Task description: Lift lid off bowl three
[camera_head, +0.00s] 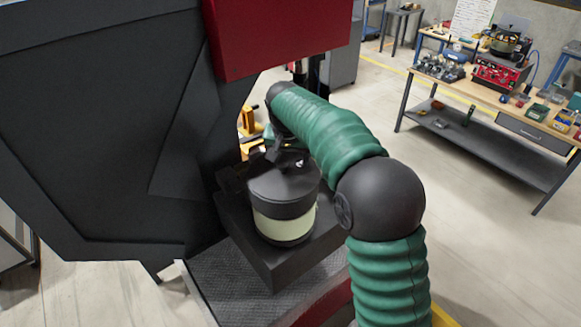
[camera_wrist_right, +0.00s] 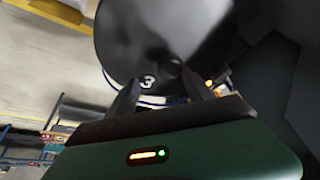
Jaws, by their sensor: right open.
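Bowl three is a short cylinder with a cream band (camera_head: 284,226) and stands on a dark block in the middle of the head view. Its black lid (camera_head: 283,198) sits on top. My right gripper (camera_head: 287,160) is at the far upper side of the lid, partly hidden by its own arm. In the right wrist view, the lid (camera_wrist_right: 165,35) fills the upper middle, with a white "3" on it. The two fingers of the right gripper (camera_wrist_right: 162,84) are apart, close to the lid with a small round dark knob between and beyond them. Contact cannot be told. My left gripper is out of view.
A large dark machine (camera_head: 90,130) with a red panel (camera_head: 275,35) stands close on the left. The dark block (camera_head: 270,262) rests on a grey textured platform (camera_head: 215,285). A workbench (camera_head: 490,100) stands at the back right, with open floor before it.

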